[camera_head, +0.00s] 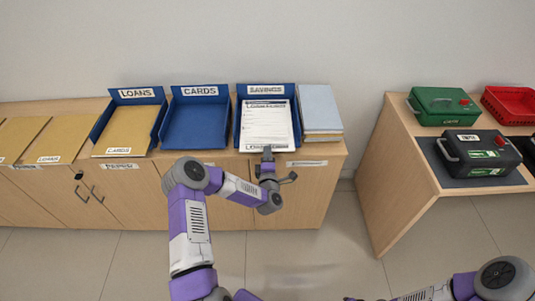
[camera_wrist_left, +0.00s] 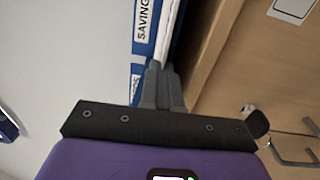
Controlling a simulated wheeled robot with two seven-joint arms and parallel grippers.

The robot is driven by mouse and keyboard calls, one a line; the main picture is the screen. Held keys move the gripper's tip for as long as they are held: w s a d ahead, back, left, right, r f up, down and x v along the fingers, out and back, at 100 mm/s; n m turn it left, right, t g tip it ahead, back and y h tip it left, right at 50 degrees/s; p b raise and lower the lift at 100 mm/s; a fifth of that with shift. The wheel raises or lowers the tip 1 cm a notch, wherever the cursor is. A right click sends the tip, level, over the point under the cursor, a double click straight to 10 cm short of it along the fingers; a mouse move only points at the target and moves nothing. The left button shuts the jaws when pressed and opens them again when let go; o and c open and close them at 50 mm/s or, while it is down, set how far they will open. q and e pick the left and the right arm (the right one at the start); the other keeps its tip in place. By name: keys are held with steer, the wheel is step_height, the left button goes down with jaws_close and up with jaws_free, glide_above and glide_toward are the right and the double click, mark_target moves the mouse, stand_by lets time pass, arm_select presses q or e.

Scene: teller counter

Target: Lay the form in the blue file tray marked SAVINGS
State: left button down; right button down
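The blue SAVINGS tray (camera_head: 238,128) stands on the wooden counter, with its white label at the back. The white printed form (camera_head: 267,122) lies over the tray's inside, its near edge at the tray's front. My left gripper (camera_head: 267,154) is at that near edge. In the left wrist view, the left fingers (camera_wrist_left: 162,78) are close together on the edge of the form (camera_wrist_left: 166,38), which shows nearly edge-on beside the SAVINGS label. I cannot tell whether the form touches the tray floor. My right gripper is out of view; only its arm shows at the bottom right.
The empty blue CARDS tray (camera_head: 196,128) and the LOANS tray (camera_head: 152,135) with a tan envelope stand to the left. A pale blue-grey stack (camera_head: 320,108) stands close on the right. Green (camera_head: 444,105) and black (camera_head: 480,152) boxes occupy the right-hand counter.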

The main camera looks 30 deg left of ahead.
arm_select(q)
steer(key=c, duration=1.3)
jaws_free()
steer(key=shift+s, duration=0.1)
steer(key=r+p+v, duration=0.1)
steer(key=p+v, duration=0.1)
steer(key=v, duration=0.5)
steer(key=s+d+f+m+g+h+p, duration=0.1)
steer(key=s+d+f+m+g+h, duration=0.15)
steer(key=d+f+m+h, duration=0.45)
steer(key=s+d+f+m+g+h, duration=0.2)
steer(key=s+d+f+m+h, duration=0.25)
steer(key=d, duration=0.55)
steer(key=s+d+f+m+g+h, duration=0.1)
steer(key=s+m+g, duration=0.2)
steer(key=s, duration=0.3)
steer(key=s+d+f+m+g+p, duration=0.1)
steer(key=s+d+m+g, duration=0.1)
steer(key=s+m+g, duration=0.2)
steer(key=s+d+f+m+g+h, duration=0.1)
steer(key=s+d+m+g, duration=0.1)
steer(key=s, duration=0.7)
steer(key=shift+d+f+m+g+h, duration=0.15)
steer(key=shift+m+g+h, duration=0.2)
steer(key=shift+m+g, duration=0.45)
